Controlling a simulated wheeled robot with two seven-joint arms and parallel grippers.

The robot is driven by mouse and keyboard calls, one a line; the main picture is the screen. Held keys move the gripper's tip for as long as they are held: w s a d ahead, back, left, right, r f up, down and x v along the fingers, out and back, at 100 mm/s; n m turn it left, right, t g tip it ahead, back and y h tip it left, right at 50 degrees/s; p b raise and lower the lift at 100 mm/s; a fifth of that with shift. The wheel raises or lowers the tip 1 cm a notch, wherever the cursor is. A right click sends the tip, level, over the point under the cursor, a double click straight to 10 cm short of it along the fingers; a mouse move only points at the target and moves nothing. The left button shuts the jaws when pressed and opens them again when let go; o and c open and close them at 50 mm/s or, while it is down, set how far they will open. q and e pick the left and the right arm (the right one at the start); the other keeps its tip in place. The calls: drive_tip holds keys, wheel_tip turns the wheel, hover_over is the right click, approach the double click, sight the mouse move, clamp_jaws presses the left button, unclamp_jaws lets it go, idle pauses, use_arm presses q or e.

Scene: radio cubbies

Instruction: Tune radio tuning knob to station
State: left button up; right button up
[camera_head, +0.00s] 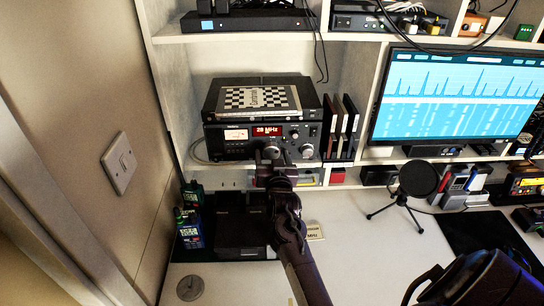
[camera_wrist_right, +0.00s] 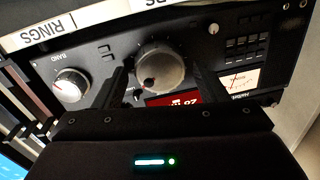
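The black radio (camera_head: 225,150) stands in a shelf cubby, with a red lit display (camera_head: 267,130) that seems to read 28 MHz. My right gripper (camera_head: 272,153) is at the radio's front, below the display, and hides part of it. In the right wrist view, which is upside down, the large silver tuning knob (camera_wrist_right: 158,65) shows between the two fingers of my right gripper (camera_wrist_right: 160,78). The fingers are apart, one on each side of the knob; I cannot tell whether they touch it. A small card (camera_head: 315,232) ending in "MHz" lies on the desk. My left gripper is out of view.
A smaller BAND knob (camera_wrist_right: 69,85) sits beside the tuning knob. A microphone (camera_head: 417,180) on a tripod and a monitor (camera_head: 455,95) are further right.

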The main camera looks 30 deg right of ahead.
drive_tip(key=shift+c, duration=1.2)
drive_tip(key=shift+w, duration=0.1)
drive_tip(key=c, duration=0.5)
drive_tip(key=shift+c, duration=0.2)
drive_tip(key=shift+f+m, duration=0.1)
drive_tip(key=shift+m, duration=0.8)
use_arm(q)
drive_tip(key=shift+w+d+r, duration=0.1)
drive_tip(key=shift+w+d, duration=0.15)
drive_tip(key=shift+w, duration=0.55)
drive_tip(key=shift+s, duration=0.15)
use_arm(e)
drive_tip(key=o, duration=1)
drive_tip(key=shift+w, duration=0.1)
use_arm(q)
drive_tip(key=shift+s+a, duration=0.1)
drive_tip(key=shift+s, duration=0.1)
